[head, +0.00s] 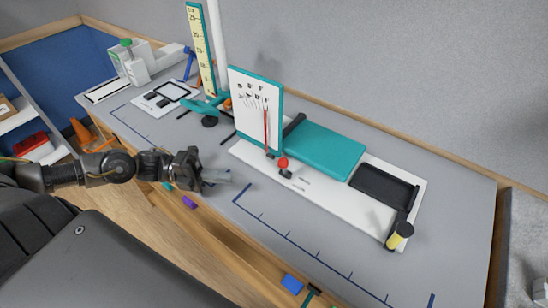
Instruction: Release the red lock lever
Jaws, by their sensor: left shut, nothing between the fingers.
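The red lock lever (283,163) is a small red knob on a dark base on the white base plate (315,191). It stands in front of the white dial panel (255,112) with its thin red needle. A teal block (318,150) lies behind and to the right of the lever. My left gripper (226,176) is shut and empty. It is left of the lever and apart from it, near the table's front edge. My right gripper is not in view.
A yellow-capped cylinder (400,235) and a black tray (384,187) are at the plate's right end. A tall scale (201,50) stands behind left. A purple piece (189,202) and a blue piece (292,284) lie along the front edge. The grey tabletop before the plate is mostly clear.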

